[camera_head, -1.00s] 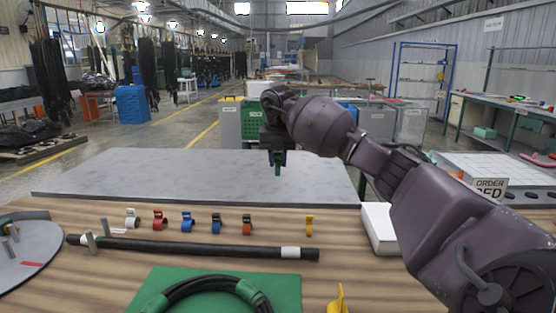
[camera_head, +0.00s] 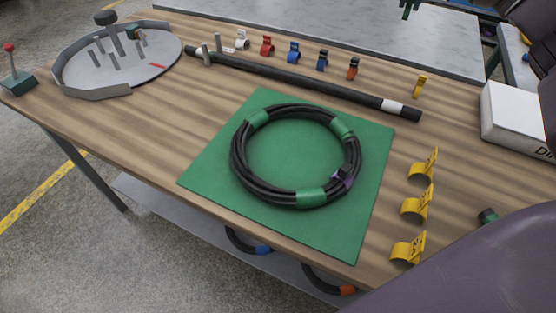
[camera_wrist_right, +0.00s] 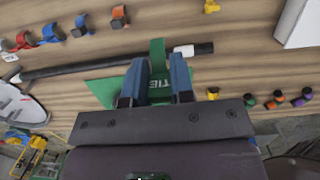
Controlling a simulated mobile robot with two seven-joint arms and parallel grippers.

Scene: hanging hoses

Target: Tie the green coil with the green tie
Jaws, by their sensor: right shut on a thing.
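The green coil (camera_head: 245,170), a black hose loop with several green bands, lies flat on a green mat (camera_head: 210,170) on the wooden table. A small dark and purple piece sits on its right side. My right gripper (camera_wrist_right: 156,78) is shut on the green tie (camera_wrist_right: 158,62), a strip with lettering, in the right wrist view. My left gripper is not in view.
A black hose (camera_head: 300,82) lies behind the mat, with a row of coloured clips (camera_head: 293,52) behind it. Yellow holders (camera_head: 415,205) stand right of the mat. A round tray with posts (camera_head: 120,60) is at far left, a white box (camera_head: 515,115) at right.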

